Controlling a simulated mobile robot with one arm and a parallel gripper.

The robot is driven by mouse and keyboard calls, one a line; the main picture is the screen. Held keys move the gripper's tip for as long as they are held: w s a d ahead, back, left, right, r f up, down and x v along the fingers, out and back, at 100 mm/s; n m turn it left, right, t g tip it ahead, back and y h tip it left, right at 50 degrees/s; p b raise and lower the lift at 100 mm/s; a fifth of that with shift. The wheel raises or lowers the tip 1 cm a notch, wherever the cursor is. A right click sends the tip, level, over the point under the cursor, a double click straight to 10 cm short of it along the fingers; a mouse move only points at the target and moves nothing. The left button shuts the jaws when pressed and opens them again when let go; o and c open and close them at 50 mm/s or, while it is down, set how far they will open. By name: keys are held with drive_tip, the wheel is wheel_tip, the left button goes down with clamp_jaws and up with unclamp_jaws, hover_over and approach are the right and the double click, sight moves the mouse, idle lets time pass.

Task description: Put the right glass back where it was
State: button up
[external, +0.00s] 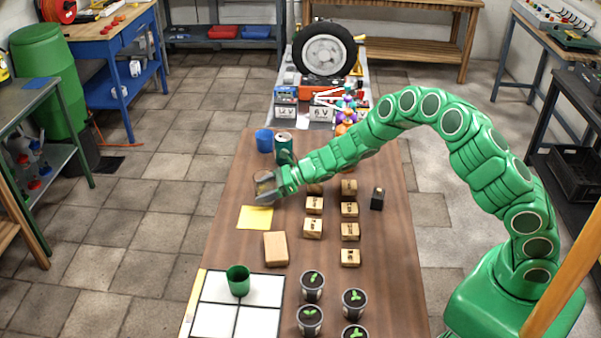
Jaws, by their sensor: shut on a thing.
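A green cup (238,281) stands upright on the white grid board (262,290) at the front left, over the line between its two far squares. A blue cup (264,141) stands at the far end of the wooden table, beside a dark green can (284,149). My gripper (263,188) is low over the left side of the table, behind the yellow sheet. It is shut on a small brownish thing (264,182), mostly hidden by the grey fingers; I cannot tell what it is or whether it touches the table.
A yellow sheet (256,218) and a plain wooden block (276,248) lie in front of my gripper. Several marked wooden blocks (350,231) stand to the right, with a black block (377,198). Several potted seedlings (312,287) stand at the front.

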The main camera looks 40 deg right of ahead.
drive_tip(key=shift+f, duration=0.1)
drive_tip(key=o, duration=1.3)
drive_tip(key=shift+o, duration=0.2)
drive_tip(key=shift+s+d+r, duration=0.25)
drive_tip(key=shift+d+r, duration=0.1)
drive_tip(key=shift+d, duration=0.2)
drive_tip(key=v, duration=1)
drive_tip(key=shift+s+d+r, duration=0.2)
drive_tip(key=shift+d, duration=0.05)
